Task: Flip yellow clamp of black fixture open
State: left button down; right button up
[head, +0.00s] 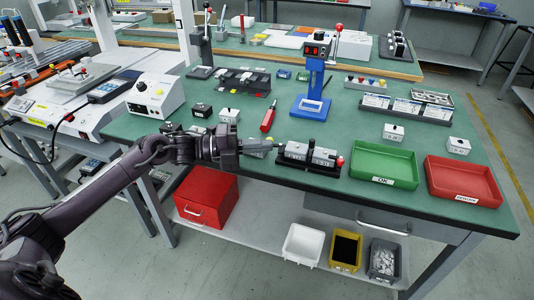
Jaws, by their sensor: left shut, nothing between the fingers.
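My left gripper (278,146) reaches in from the left over the front edge of the green table. Its fingers are shut and empty. The fingertips are close to the left end of a black fixture (311,163) that carries silver-grey blocks and a red knob at its right end. I cannot tell whether they touch it. My right gripper is not in view.
A green tray (384,182) and a red tray (464,204) stand to the right of the fixture. A white control box (156,97) is at the left.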

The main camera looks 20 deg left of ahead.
pick_arm(q)
jog(key=v, duration=0.7)
jog(key=shift+s+a, duration=0.2)
jog(key=shift+a, duration=0.15)
jog(key=shift+d+p, duration=0.1)
jog(key=shift+p, duration=0.2)
